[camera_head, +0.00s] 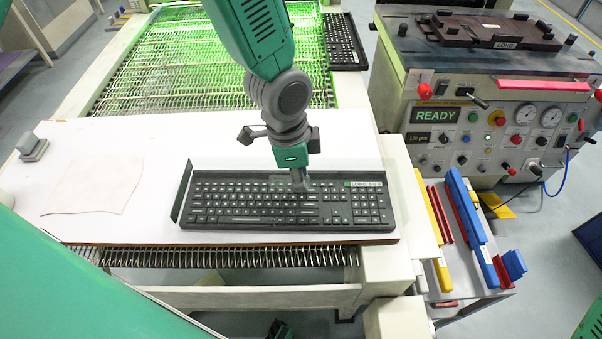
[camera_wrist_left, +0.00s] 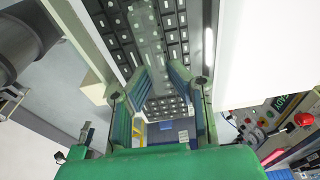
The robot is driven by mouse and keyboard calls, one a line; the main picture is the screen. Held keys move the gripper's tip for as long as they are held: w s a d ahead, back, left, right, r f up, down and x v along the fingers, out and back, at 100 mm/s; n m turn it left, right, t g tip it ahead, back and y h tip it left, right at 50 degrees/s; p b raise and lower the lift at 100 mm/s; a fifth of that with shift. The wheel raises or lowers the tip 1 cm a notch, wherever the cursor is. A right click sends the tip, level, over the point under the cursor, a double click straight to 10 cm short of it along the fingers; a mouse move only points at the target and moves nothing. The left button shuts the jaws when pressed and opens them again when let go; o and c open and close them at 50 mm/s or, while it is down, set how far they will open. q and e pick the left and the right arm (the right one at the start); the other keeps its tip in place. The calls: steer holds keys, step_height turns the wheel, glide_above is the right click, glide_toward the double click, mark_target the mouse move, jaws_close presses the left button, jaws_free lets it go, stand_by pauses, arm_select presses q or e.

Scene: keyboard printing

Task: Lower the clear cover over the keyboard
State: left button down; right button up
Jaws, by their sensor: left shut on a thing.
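The black keyboard (camera_head: 270,207) lies on the white table top near its front edge, its keys facing up. A clear cover (camera_head: 242,177) shows as a faint see-through band along the keyboard's back edge, with a dark upright strip at the left end. Most of its outline is hard to make out. My left gripper (camera_head: 298,181) points down at the keyboard's back edge, right of its middle. It is shut on the clear cover, though the grip itself is small in the head view. In the left wrist view the fingers (camera_wrist_left: 158,78) show in front of the keys (camera_wrist_left: 125,45).
A pale sheet (camera_head: 92,184) and a small grey block (camera_head: 31,147) lie on the table (camera_head: 120,140) to the left. Behind is a green-lit mesh conveyor (camera_head: 170,60) with another keyboard (camera_head: 343,42). A machine reading READY (camera_head: 436,115) and coloured bars (camera_head: 465,210) stand to the right.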

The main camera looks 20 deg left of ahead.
arm_select(q)
steer(key=shift+a, duration=0.3)
arm_select(e)
steer(key=shift+a+r, duration=0.15)
steer(key=shift+a, duration=0.15)
arm_select(q)
steer(key=shift+d+f, duration=0.15)
steer(key=shift+f, duration=0.1)
arm_select(e)
steer(key=shift+d, duration=0.2)
steer(key=shift+a, duration=0.1)
arm_select(q)
steer(key=shift+a+f, duration=0.2)
steer(key=shift+f, duration=1.1)
stand_by(1.1)
steer(key=c, duration=1.4)
jaws_free()
